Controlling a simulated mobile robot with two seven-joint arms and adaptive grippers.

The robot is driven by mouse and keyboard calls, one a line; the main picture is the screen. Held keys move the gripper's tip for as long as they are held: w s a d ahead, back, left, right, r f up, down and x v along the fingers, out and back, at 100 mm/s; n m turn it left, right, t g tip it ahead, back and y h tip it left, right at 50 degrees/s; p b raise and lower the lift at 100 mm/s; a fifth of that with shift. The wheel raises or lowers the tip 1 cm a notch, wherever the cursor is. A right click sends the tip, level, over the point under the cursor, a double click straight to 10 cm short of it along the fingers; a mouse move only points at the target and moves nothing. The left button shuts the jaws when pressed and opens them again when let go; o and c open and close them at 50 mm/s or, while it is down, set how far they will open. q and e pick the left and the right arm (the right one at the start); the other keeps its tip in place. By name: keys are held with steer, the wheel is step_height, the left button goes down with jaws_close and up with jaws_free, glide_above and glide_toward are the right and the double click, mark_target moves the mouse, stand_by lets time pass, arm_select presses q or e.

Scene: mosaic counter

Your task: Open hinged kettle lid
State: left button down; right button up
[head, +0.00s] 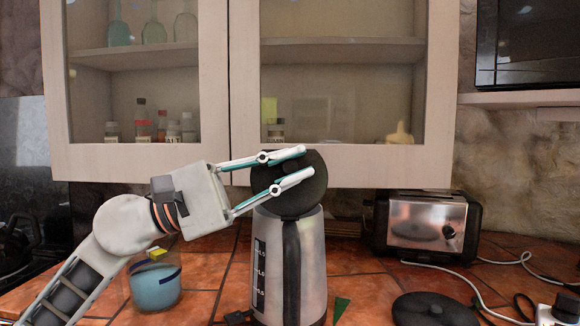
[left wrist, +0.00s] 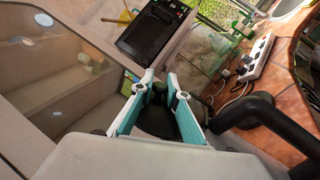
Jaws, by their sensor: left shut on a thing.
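The steel kettle (head: 312,265) stands upright on the counter, its black handle and level marks facing me. Its round black lid (head: 305,198) is raised, tilted up steeply above the kettle's rim. My left gripper (head: 308,161) reaches in from the left, with its two fingers across the face of the lid. It is shut on a part of the lid; the exact contact is hard to see. In the left wrist view the dark lid (left wrist: 157,118) lies between the fingers (left wrist: 160,80), and the black kettle handle (left wrist: 265,112) curves at the right. My right gripper is not in view.
A toaster (head: 425,225) stands at the right with white cables near it. A round black disc (head: 433,308) lies at the front right. A blue-filled glass (head: 155,288) stands left of the kettle. A glass-door cabinet (head: 340,167) hangs close behind the lid.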

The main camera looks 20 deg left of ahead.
arm_select(q)
steer(key=shift+d+f, duration=0.1)
steer(key=shift+f, duration=0.1)
steer(key=c, duration=2)
jaws_free()
steer(key=shift+w, duration=0.1)
steer(key=shift+r, duration=0.1)
steer(key=v, duration=1.2)
